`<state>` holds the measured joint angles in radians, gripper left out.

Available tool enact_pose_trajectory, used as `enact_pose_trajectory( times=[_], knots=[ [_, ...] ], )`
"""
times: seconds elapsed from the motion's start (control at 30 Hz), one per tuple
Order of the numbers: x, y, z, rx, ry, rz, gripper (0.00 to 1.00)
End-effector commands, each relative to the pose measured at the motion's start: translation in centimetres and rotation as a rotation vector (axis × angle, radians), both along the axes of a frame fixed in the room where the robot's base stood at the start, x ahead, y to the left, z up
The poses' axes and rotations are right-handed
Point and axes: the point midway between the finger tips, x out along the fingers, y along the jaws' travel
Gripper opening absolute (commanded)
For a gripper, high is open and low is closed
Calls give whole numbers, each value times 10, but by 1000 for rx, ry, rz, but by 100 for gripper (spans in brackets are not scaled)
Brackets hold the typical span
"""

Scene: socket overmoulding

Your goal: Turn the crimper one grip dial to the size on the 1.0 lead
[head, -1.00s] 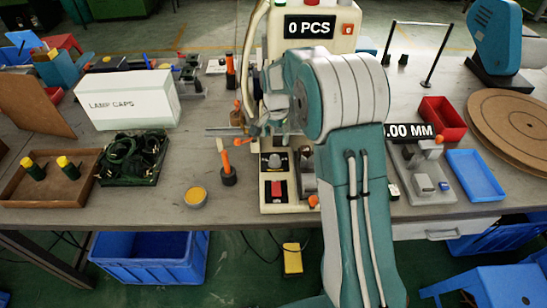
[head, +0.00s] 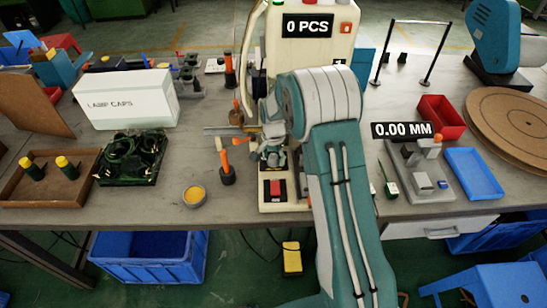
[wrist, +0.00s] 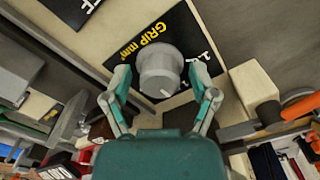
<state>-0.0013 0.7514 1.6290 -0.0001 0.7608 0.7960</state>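The grip dial (wrist: 158,70) is a round grey knob with a white pointer line, on a black plate marked "GRIP mm²" (wrist: 150,38) in the wrist view. The pointer points to the lower right in that picture; the scale figures are not readable. My gripper (wrist: 161,76) is open, one finger on each side of the dial, with a small gap visible on both sides. In the head view my gripper (head: 271,152) is over the front of the cream crimper (head: 312,40) and hides the dial. I cannot pick out the 1.0 lead or its size mark.
A red switch (head: 275,188) sits on the crimper base below my gripper. An orange-handled tool (head: 226,165) stands left of it. A dark tray of green tangled items (head: 130,170), a lamp caps box (head: 125,100) and a grey fixture (head: 420,170) stand farther off.

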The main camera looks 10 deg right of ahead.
Motion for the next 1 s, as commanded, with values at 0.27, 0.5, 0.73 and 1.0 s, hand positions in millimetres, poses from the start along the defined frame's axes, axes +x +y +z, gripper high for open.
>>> enact_pose_trajectory(
  times=[0.27, 0.5, 0.73, 1.0],
  knots=[
    [0, 0, 0, 0, 0, 0, 0],
    [1, 1, -1, 1, 1, 27, 0],
    [1, 1, -1, 2, 0, 137, 0],
    [0, 1, -1, 2, 0, 370, 0]
  ],
)
